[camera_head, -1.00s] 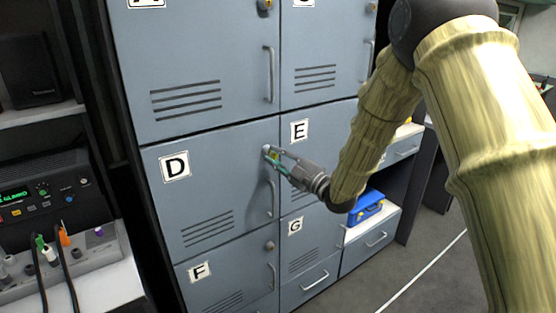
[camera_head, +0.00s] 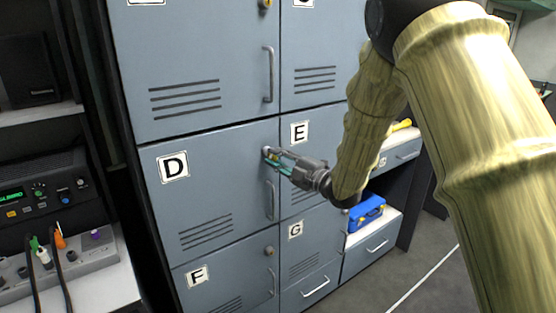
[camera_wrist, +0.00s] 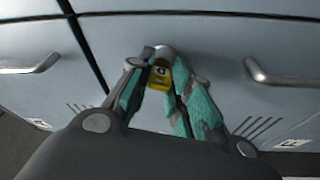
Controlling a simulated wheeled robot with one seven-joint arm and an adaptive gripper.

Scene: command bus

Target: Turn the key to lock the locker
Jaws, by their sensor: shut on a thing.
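The locker door marked D (camera_head: 215,180) is shut, flush with the doors around it. Its lock sits at the upper right corner of the door, mostly hidden by my gripper (camera_head: 269,154). In the wrist view, a key with a yellow head (camera_wrist: 159,76) is at the round lock (camera_wrist: 165,52). My gripper (camera_wrist: 160,85) is shut on the key, with its teal finger pads on either side of the yellow head. The key's shaft is hidden, so its turn angle cannot be read.
Door D's bar handle (camera_head: 270,200) is just below my gripper. Door E (camera_head: 320,125) is to the right and door F (camera_head: 225,275) below. A blue box (camera_head: 367,212) sits on a shelf at right. A console with cables (camera_head: 75,250) stands at left.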

